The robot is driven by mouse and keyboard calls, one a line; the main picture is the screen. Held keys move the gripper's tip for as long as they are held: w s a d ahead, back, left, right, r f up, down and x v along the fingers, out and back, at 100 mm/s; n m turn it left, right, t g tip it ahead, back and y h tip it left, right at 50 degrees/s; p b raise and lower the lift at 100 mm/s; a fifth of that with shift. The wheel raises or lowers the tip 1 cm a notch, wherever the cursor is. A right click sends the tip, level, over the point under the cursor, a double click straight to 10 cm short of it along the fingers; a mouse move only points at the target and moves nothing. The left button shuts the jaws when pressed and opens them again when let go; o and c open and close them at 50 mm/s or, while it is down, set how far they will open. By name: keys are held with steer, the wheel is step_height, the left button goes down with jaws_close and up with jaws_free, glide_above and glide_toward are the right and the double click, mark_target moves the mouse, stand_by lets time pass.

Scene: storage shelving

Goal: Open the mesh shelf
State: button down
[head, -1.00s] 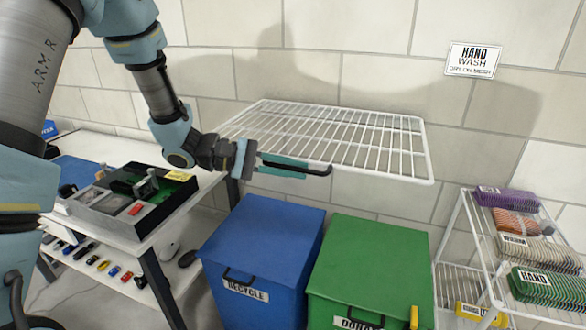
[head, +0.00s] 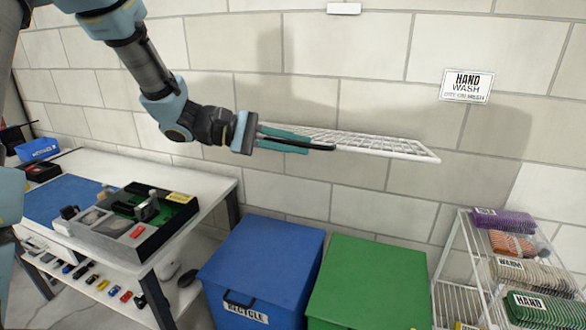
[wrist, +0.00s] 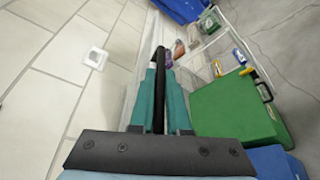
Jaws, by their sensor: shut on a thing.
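The mesh shelf (head: 385,146) is a white wire grid against the tiled wall in the head view, seen nearly edge-on. Its front edge is now close in height to its back edge. A black bar handle (head: 322,148) is at its front left. My gripper (head: 300,146) reaches in from the left, its teal fingers shut on the handle. In the wrist view the handle (wrist: 159,105) runs lengthwise between the two fingers. The grid itself is hard to make out there.
A blue bin (head: 262,262) and a green bin (head: 370,280) stand below the shelf. At left is a white table (head: 205,168) with a device (head: 130,222). At right a wire rack (head: 470,235) holds folded cloths. Wall shows above the shelf.

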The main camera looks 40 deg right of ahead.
steer(key=shift+w+d+r, duration=0.1)
steer(key=shift+d+r, duration=0.05)
steer(key=shift+r, duration=0.35)
steer(key=shift+w+d+r, duration=0.1)
steer(key=shift+d+r, duration=0.05)
steer(key=shift+r, duration=0.35)
steer(key=c, duration=0.9)
jaws_free()
steer(key=b+v, duration=0.3)
steer(key=v, duration=0.8)
steer(key=shift+f, duration=0.1)
